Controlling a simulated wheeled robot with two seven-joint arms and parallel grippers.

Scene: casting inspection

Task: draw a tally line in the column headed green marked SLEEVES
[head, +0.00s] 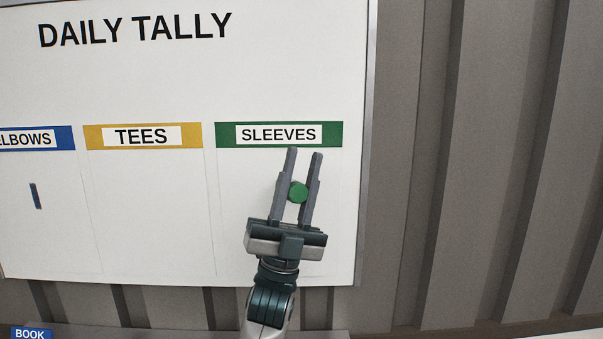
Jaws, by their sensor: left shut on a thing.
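The whiteboard (150,85) is headed DAILY TALLY. Its column with the green header SLEEVES (279,134) is at the right; no tally line shows in the part I can see, and my gripper and arm cover some of it. My left gripper (303,156) is in front of this column, fingers pointing up, with the tips just below the header. It is shut on a green round-ended thing (298,192), seen end-on between the fingers, likely a marker. I cannot tell whether its far end touches the board. My right gripper is not in view.
The yellow TEES column (142,136) is empty. The blue column at the left, its label cut off as LBOWS (35,138), has one short dark line (36,196). Grey corrugated wall (480,160) lies right of the board. A blue BOOK label (31,334) shows at the lower left.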

